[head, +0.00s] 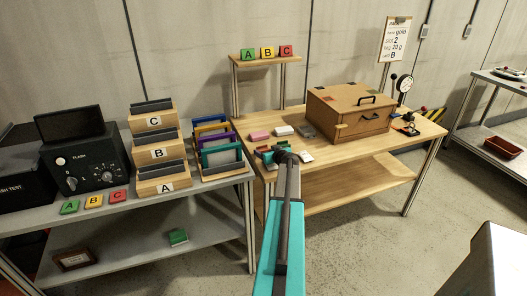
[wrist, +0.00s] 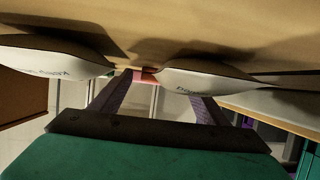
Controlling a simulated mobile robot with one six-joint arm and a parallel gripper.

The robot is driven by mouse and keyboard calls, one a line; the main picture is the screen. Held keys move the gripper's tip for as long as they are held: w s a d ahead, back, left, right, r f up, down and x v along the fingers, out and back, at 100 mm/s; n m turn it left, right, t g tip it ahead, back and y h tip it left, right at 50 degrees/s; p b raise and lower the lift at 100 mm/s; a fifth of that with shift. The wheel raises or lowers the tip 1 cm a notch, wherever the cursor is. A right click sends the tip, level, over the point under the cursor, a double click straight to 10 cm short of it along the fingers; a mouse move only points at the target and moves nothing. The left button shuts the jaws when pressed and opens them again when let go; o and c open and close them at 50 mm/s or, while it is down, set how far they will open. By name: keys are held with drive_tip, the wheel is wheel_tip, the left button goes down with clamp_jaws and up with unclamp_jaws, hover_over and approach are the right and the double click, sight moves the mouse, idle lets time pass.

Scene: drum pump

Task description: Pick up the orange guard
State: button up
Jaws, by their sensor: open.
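I cannot pick out the orange guard for certain in either view. In the head view, small red-orange parts (head: 412,131) show at the right end of the wooden table (head: 345,158), too small to make out. My gripper (head: 287,153) is over the table's left front part, among small packs. In the wrist view my gripper (wrist: 157,82) has its two dark fingers spread apart with nothing gripped. A small reddish-pink piece (wrist: 145,76) shows beyond the fingertips. White pouches lie on both sides, one left (wrist: 55,58) and one right (wrist: 205,80).
A brown box with a drawer (head: 350,112) stands on the table, with a gauge (head: 404,85) and a yellow-black striped piece (head: 433,113) to its right. A pink pack (head: 259,135) lies near my gripper. Lettered bins (head: 158,153) stand on the left bench.

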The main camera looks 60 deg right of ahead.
drive_tip(key=shift+c, duration=0.2)
drive_tip(key=c, duration=1.1)
drive_tip(key=shift+r, duration=0.2)
drive_tip(key=shift+r, duration=0.4)
drive_tip(key=shift+s+a+r+b, duration=0.1)
drive_tip(key=shift+s+r+b, duration=0.1)
drive_tip(key=shift+r+b, duration=0.35)
drive_tip(key=shift+s+r+b, duration=0.15)
drive_tip(key=shift+r+b, duration=0.15)
drive_tip(key=shift+r, duration=0.3)
drive_tip(key=s+b, duration=0.1)
drive_tip(key=s, duration=0.4)
drive_tip(key=s+a+r+b, duration=0.1)
drive_tip(key=s, duration=0.4)
drive_tip(key=s+b, duration=0.2)
drive_tip(key=s, duration=0.3)
drive_tip(key=shift+s+a+r, duration=0.1)
drive_tip(key=shift+a+r, duration=0.1)
drive_tip(key=shift+r, duration=0.1)
